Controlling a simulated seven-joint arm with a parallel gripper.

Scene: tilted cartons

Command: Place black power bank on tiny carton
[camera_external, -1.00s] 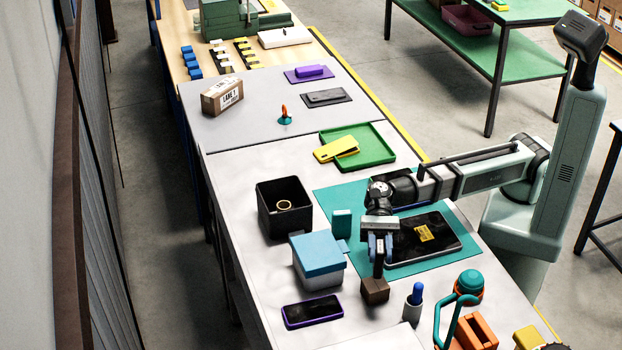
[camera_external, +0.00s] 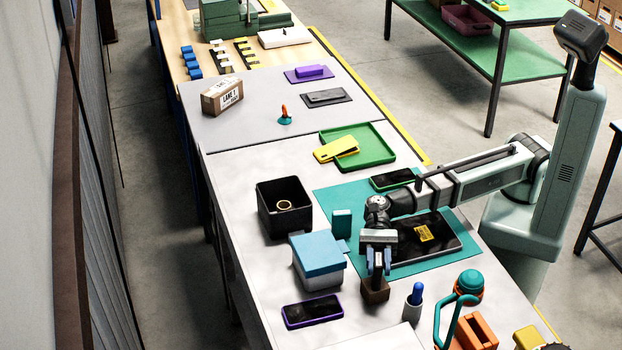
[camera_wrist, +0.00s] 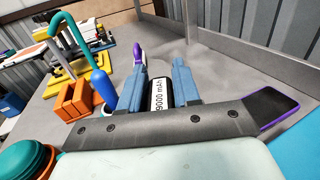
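The black power bank (camera_wrist: 160,95), with a white "9000 mAh" label, is between the two blue-grey fingers of my gripper (camera_wrist: 160,72) in the wrist view. The fingers look shut on it. In the external view my gripper (camera_external: 379,268) points down over the tiny brown carton (camera_external: 375,297), with the power bank upright and mostly hidden between the fingers. The power bank's lower end is at the carton. I cannot tell whether it touches the top or is just above it. The carton is not clearly visible in the wrist view.
A white box with a blue lid (camera_external: 317,253) and a purple-edged phone (camera_external: 312,311) are left of the carton. A grey cup with a blue marker (camera_external: 415,300) stands close on the right. A dark tablet (camera_external: 440,243) lies on the teal mat (camera_external: 335,205) behind.

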